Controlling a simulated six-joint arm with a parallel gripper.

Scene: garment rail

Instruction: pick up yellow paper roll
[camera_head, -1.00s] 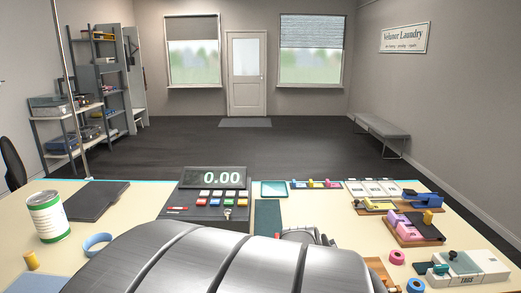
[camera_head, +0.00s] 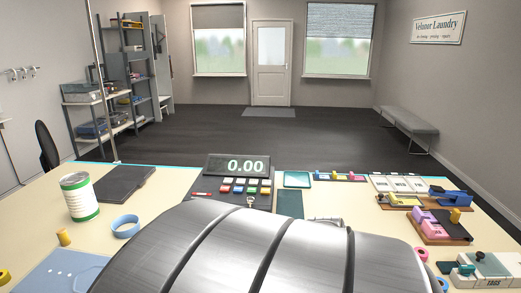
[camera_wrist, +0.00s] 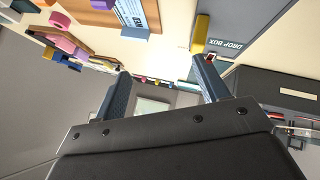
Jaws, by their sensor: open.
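A small yellow roll (camera_head: 64,237) stands upright at the front left of the counter, beside a white can with green bands. Another yellow cylinder (camera_head: 455,215) stands in the pink and black holder at the right. A yellow ring (camera_head: 4,276) is cut off at the left edge. I cannot tell which is the yellow paper roll. In the wrist view a yellow cylinder (camera_wrist: 201,34) lies by a grey drop box, close to the right finger's tip. My gripper (camera_wrist: 160,70) is open, with nothing seen between its fingers. My arm hides the front middle of the counter.
Stamp holders and a tags box (camera_head: 485,268) crowd the right. The drop box (camera_wrist: 235,25) is beside my fingers.

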